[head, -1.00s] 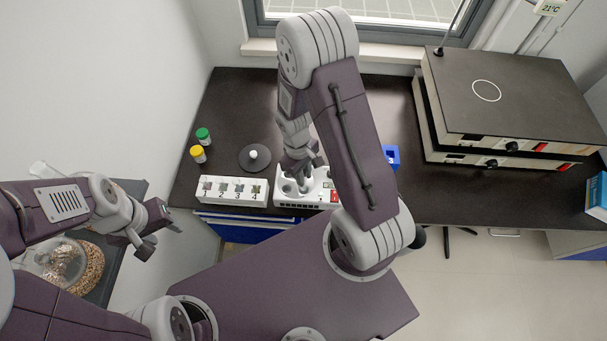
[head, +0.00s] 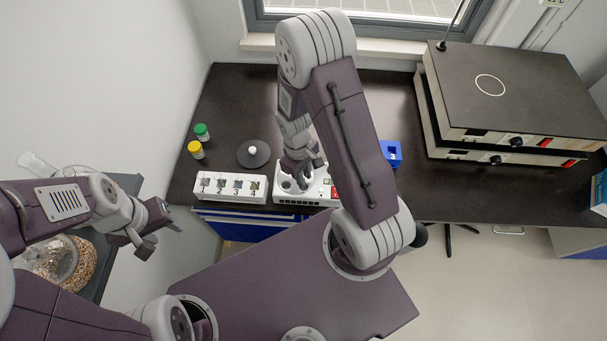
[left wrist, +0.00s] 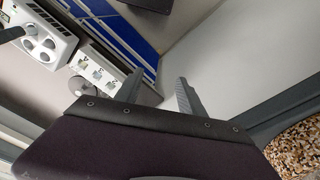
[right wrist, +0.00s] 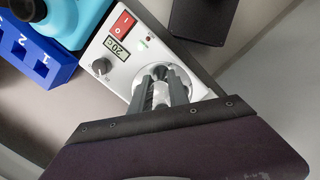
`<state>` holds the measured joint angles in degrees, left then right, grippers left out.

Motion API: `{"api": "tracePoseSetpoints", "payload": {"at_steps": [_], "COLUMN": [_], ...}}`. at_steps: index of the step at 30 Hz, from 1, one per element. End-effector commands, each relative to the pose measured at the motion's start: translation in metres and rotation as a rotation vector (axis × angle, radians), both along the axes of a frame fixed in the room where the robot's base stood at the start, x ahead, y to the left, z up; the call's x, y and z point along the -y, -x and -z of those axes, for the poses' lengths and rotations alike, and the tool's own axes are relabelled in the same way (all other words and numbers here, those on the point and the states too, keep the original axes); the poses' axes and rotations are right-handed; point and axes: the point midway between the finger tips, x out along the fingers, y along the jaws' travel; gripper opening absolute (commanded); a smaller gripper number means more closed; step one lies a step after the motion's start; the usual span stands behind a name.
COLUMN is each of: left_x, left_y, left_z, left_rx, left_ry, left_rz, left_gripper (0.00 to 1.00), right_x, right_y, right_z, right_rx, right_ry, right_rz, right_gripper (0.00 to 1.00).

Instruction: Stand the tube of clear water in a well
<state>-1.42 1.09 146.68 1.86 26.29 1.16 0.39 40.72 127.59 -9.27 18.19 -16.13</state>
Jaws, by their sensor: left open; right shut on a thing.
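My right gripper (head: 303,184) is low over the white heater unit (head: 283,198), which has round wells. In the right wrist view the fingers (right wrist: 163,90) are shut on a pale, clear tube (right wrist: 160,95), right at a round well of the unit (right wrist: 125,75). The fingers hide most of the tube, so I cannot tell how deep it sits. Round wells show on the unit in the left wrist view (left wrist: 50,25). My left gripper (head: 163,238) is open and empty, away from the bench at left; its fingers (left wrist: 160,92) show apart in the left wrist view.
A white numbered block (head: 230,196) stands just left of the heater unit. Behind it are a dark round stand (head: 248,160) and green-capped (head: 202,131) and yellow-capped (head: 195,149) jars. A blue numbered rack (head: 392,150) stands right. A big boxy instrument (head: 520,100) fills the back right.

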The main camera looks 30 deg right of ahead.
Motion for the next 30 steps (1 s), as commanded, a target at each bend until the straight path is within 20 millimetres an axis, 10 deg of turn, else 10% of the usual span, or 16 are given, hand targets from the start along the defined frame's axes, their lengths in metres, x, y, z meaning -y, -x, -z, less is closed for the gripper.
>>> {"api": "tracePoseSetpoints", "payload": {"at_steps": [18,21,30], "left_x": [0.001,0.001,0.001], "left_y": [0.0,0.0,-0.001], "left_z": [0.014,0.015,0.015], "left_rx": [0.0,0.0,0.001], "left_ry": [0.002,0.002,0.002], "left_rz": [-0.003,-0.003,-0.002], "left_gripper": [0.46,0.46,0.46], "right_x": [0.0,0.0,0.0], "right_y": [0.0,0.0,0.0], "right_z": [0.019,0.019,0.02], "right_rx": [-0.001,-0.001,0.0], "right_ry": [0.0,0.0,0.0], "right_rz": [0.0,0.0,0.0], "right_gripper": [0.0,0.43,0.46]}}
